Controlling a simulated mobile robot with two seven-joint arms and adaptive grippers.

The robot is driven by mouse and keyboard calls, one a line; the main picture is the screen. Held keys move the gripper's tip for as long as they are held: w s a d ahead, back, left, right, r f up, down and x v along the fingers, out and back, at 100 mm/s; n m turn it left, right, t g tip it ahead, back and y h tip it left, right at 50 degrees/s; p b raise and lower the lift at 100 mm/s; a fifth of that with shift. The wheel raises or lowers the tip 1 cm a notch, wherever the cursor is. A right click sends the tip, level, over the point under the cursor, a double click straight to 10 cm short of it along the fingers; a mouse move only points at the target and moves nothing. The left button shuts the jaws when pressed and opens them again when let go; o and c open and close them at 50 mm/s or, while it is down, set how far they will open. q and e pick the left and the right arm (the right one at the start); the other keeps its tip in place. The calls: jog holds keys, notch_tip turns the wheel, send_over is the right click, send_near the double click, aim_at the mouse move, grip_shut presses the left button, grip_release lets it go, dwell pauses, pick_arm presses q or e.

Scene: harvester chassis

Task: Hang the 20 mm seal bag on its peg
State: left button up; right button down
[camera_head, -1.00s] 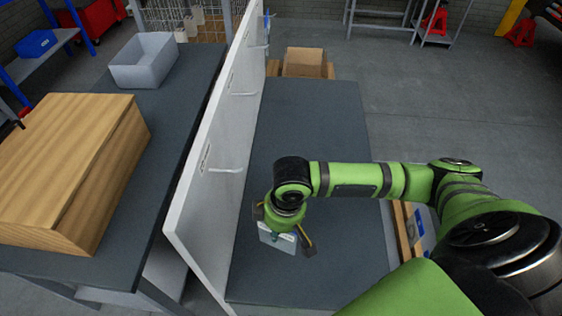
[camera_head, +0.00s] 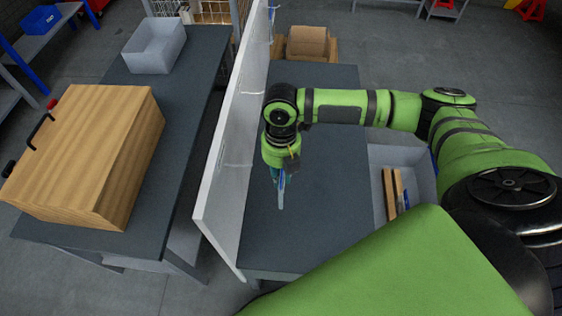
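My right gripper (camera_head: 279,168) points down over the dark bench top, just right of the white peg panel. A thin, pale bag (camera_head: 281,195) with a blue-green part hangs below it, seen nearly edge-on, and appears pinched between the fingers. Its label cannot be read, so I cannot tell its size. The bag is apart from the panel in this view. The white panel (camera_head: 214,205) stands upright and carries thin wire pegs, one faintly visible (camera_head: 233,163). The nearest peg's tip and the farther pegs are hard to make out. My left gripper is not in view.
A wooden box (camera_head: 85,150) and a grey bin (camera_head: 155,45) stand on the left bench. Cardboard boxes (camera_head: 308,42) lie beyond the panel. A grey crate (camera_head: 425,170) with long pieces stands right of the dark bench top (camera_head: 310,225), which is mostly clear.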

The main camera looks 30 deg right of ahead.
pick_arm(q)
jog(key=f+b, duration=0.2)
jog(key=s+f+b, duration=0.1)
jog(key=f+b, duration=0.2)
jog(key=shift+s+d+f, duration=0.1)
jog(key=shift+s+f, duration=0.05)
pick_arm(e)
jog(key=w+a+f, duration=0.1)
jog(key=w+a, duration=0.4)
jog(key=a, duration=0.3)
jog(key=shift+f, duration=0.3)
jog(key=shift+a+f, duration=0.1)
jog(key=shift+f, duration=0.05)
dwell(0.6)
jog(key=c, duration=1.1)
grip_release()
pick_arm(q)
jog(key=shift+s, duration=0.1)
